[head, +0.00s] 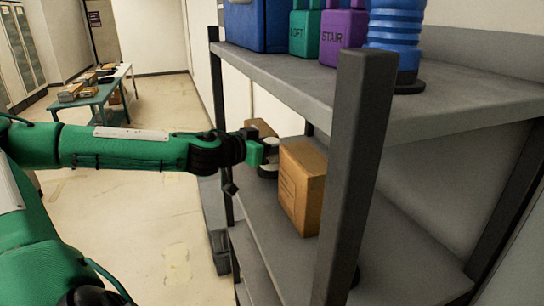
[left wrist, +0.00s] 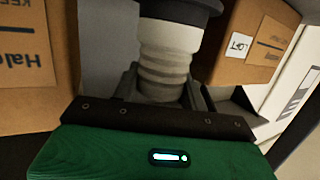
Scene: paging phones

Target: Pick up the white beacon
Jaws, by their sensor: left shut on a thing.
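The white beacon (left wrist: 168,52) shows large in the left wrist view, a ribbed white cylinder with a dark base at the top of the picture. My left gripper (left wrist: 162,88) is shut on it, with a finger on either side of its ribbed part. In the head view my left gripper (head: 268,152) reaches from the left between the shelf posts, and the beacon (head: 268,170) is a small white and dark shape at its fingers, partly hidden by a cardboard box. I cannot tell whether its base touches the shelf. My right gripper is not in view.
A cardboard box (head: 302,188) stands just right of the beacon on the middle shelf (head: 262,215); another box (head: 260,128) is behind. A dark post (head: 355,170) rises in front. The upper shelf (head: 330,95) holds blue, green and purple containers and a blue beacon (head: 395,35).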

